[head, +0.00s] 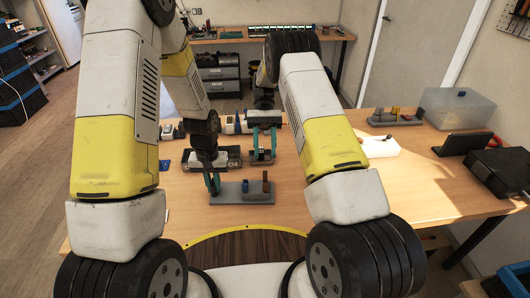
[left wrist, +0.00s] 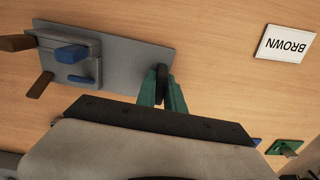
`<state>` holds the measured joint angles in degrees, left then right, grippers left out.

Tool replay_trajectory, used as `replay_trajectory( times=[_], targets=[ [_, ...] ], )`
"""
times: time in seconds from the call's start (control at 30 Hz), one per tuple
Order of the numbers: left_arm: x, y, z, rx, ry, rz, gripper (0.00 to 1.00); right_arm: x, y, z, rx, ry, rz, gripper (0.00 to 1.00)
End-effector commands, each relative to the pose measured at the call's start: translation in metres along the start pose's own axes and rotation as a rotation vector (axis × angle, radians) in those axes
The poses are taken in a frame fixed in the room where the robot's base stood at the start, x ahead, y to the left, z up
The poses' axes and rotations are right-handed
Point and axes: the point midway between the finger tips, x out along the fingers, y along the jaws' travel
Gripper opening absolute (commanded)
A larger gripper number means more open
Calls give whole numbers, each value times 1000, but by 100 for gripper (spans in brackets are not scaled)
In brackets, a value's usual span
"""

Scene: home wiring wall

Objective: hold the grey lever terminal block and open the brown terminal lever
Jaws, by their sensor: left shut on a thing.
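The grey lever terminal block (head: 232,196) lies on the table, a housing on a flat plate (left wrist: 135,65). A blue piece (head: 245,186) and an upright brown piece (head: 265,186) stand on it; the left wrist view shows two brown pieces (left wrist: 40,85) at the housing, and I cannot tell which is the lever. My left gripper (head: 212,183) is shut on a dark post (left wrist: 161,76) at the plate's end away from the brown pieces. My right gripper (head: 263,146) has its teal fingers apart, beyond the block, above the brown side, not touching the brown piece.
A white card marked BROWN (left wrist: 286,43) lies near the plate. A white tray (head: 378,147), a clear bin (head: 457,107) and a black case (head: 500,168) are to the right. The table right of the block is clear.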

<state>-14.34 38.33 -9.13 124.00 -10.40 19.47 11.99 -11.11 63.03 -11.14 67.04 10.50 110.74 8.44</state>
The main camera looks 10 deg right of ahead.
Motion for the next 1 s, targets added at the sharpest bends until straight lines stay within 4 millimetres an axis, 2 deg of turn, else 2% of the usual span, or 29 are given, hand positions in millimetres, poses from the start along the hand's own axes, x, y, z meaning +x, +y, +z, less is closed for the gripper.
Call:
replay_trajectory(
  times=[0.47, 0.5, 0.6, 1.0],
  targets=[
    [0, 0, 0, 0, 0, 0, 0, 0, 0, 0, 0, 0, 0, 36],
    [0, 0, 0, 0, 0, 0, 17, 0, 0, 0, 0, 0, 0, 36],
    [0, 0, 0, 0, 0, 0, 36, 0, 0, 0, 0, 0, 0, 36],
    [-5, 0, -1, 0, 2, 0, 38, 0, 0, 0, 0, 0, 0, 36]
  ],
)
